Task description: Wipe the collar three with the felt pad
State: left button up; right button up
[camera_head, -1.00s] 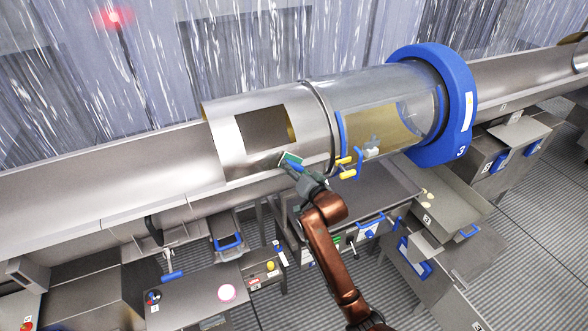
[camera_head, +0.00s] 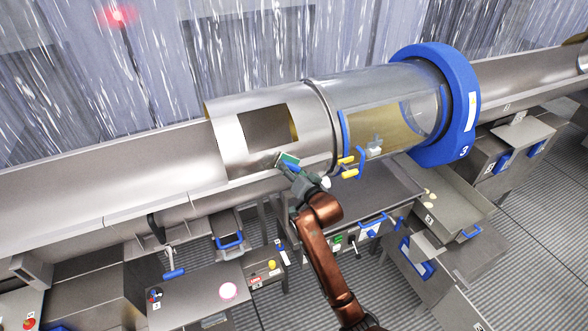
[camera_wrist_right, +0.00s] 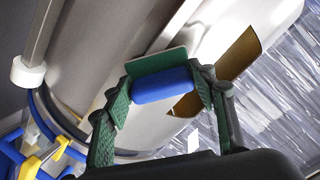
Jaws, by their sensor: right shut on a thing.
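The felt pad (camera_head: 288,158) is a flat green pad with a blue handle. It also shows in the wrist view (camera_wrist_right: 155,62). My right gripper (camera_wrist_right: 163,88) is shut on the blue handle, with one finger at each end. In the head view the right gripper (camera_head: 291,168) is at the lower front of the bare steel collar (camera_head: 230,155), which I take to be collar three, beside the drum marked 3. The pad's green face is turned to the collar, at or very near its surface; I cannot tell whether they touch. My left gripper is not in view.
A clear drum (camera_head: 395,110) with a blue ring (camera_head: 465,105) adjoins the collar on the right. The collar has a dark rectangular opening (camera_head: 265,128). Yellow and blue latch parts (camera_head: 350,168) project just right of my gripper. A steel trough (camera_head: 90,180) runs left; cabinets stand below.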

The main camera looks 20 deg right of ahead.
jog(key=shift+a+f, duration=0.15)
jog(key=shift+a, duration=0.1)
jog(key=shift+o, duration=0.2)
jog(key=shift+a, duration=1)
jog(key=shift+a, duration=0.15)
jog(key=shift+a, duration=0.95)
jog(key=shift+a, duration=0.15)
jog(key=shift+s+a, duration=0.1)
jog(key=shift+a, duration=0.8)
jog(key=shift+a, duration=0.1)
jog(key=shift+a, duration=1.05)
jog(key=shift+s, duration=0.1)
